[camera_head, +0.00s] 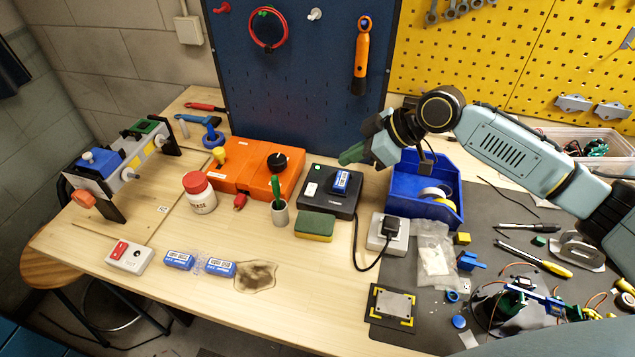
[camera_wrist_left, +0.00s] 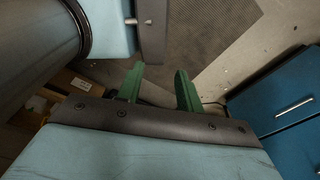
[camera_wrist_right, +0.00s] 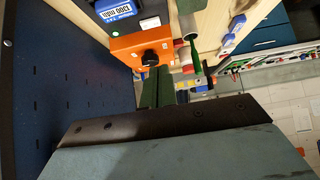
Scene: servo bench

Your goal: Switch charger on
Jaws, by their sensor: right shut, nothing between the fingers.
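The charger (camera_head: 325,199) is a black box on the wooden bench with a blue battery (camera_head: 341,182) seated in its top. A black cable runs from it to a plug in a pale socket box (camera_head: 378,238). My right gripper (camera_head: 343,159) has green fingers, shut and empty, above the charger's back edge. In the right wrist view its fingers (camera_wrist_right: 157,90) are together, with the charger (camera_wrist_right: 150,22) and battery (camera_wrist_right: 117,10) at the top. My left gripper (camera_wrist_left: 158,85) shows only in its wrist view, open and empty, away from the bench.
An orange box (camera_head: 256,183) with a black knob is left of the charger. A white box with a red switch (camera_head: 130,257) and loose batteries (camera_head: 179,260) lie at the front left.

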